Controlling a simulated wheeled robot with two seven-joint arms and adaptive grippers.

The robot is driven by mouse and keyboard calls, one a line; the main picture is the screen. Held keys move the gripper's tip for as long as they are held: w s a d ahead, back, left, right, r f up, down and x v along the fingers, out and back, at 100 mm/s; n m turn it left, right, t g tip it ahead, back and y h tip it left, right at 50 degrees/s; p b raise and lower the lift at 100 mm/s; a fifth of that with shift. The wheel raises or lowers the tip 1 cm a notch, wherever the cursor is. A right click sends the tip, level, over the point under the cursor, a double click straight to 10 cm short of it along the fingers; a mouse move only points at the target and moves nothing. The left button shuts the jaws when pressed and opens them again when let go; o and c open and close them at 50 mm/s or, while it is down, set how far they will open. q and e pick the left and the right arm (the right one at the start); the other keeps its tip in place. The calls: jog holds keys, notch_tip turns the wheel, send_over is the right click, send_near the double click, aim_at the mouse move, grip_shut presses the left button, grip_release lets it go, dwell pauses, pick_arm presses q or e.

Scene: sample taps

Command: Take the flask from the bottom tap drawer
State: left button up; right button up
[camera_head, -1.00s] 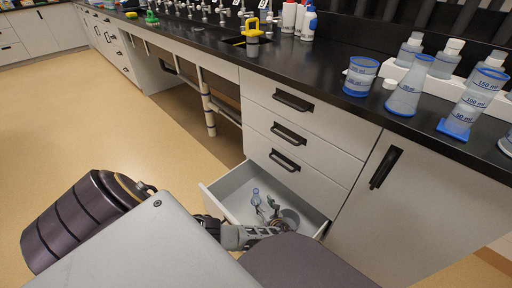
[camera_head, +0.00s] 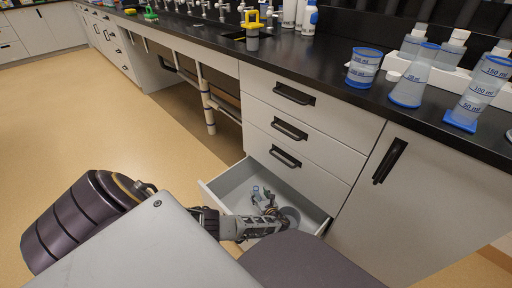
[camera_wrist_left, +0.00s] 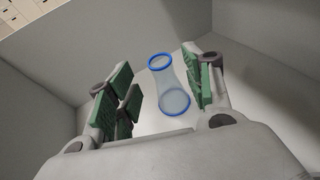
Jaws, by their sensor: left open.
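My left gripper (camera_head: 268,201) reaches down into the drawer close to the flask. In the left wrist view, its green-padded fingers (camera_wrist_left: 163,91) are open, with the flask (camera_wrist_left: 170,85) showing between them, nearer the right finger. I cannot tell whether a finger touches it. My right gripper is not in view.
The black countertop (camera_head: 330,98) above holds blue-marked beakers and flasks (camera_head: 415,80) at the right and taps at the back. Open floor (camera_head: 110,135) lies left.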

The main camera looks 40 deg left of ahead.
aim_at(257, 191)
pick_arm(q)
jog(key=shift+a, duration=0.1)
jog(key=shift+b+x, duration=0.9)
jog(key=shift+x, duration=0.7)
jog(key=shift+b+x, duration=0.55)
jog(key=shift+x, duration=0.55)
jog(key=shift+w, duration=0.1)
jog(key=shift+c, duration=0.5)
jog(key=c, duration=0.7)
jog(key=shift+c, duration=1.1)
